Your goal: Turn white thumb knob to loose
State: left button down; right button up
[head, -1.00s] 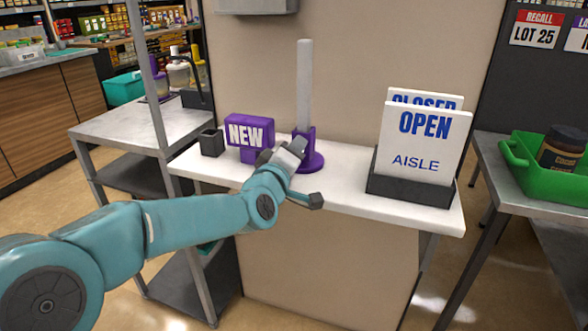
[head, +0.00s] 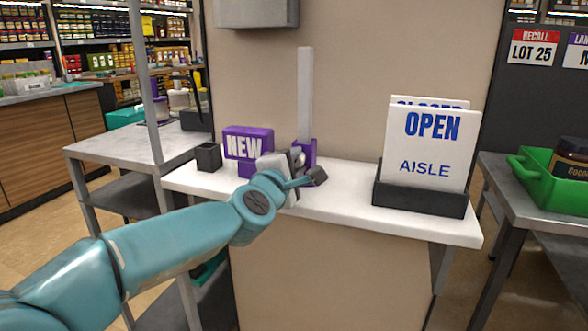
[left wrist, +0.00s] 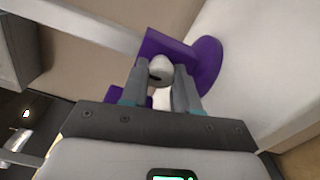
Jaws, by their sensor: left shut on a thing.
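A purple stand (head: 309,150) with an upright grey-white post (head: 304,95) stands on the white counter. In the left wrist view, the purple stand (left wrist: 207,62) has a round base and a squared clamp. The white thumb knob (left wrist: 160,68) sits on the clamp's near face; a little of it shows in the head view (head: 298,155). My left gripper (left wrist: 160,85) is shut on the knob, with one finger at each side of it. In the head view my left gripper (head: 292,166) hides much of the stand's lower part. My right gripper is not in view.
A purple NEW sign (head: 248,143) and a small dark box (head: 208,156) stand left of the stand. A dark holder (head: 420,198) with OPEN and CLOSED cards (head: 430,140) is to the right. A wall rises behind the counter (head: 345,200).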

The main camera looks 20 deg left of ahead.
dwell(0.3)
pick_arm(q)
jog(key=c, duration=0.8)
grip_release()
jog(key=s, duration=1.6)
jog(key=shift+s+a+p, duration=0.2)
jog(key=shift+a+p, duration=0.05)
jog(key=shift+p, duration=0.15)
jog(key=shift+a+f, duration=0.1)
jog(key=shift+a, duration=0.05)
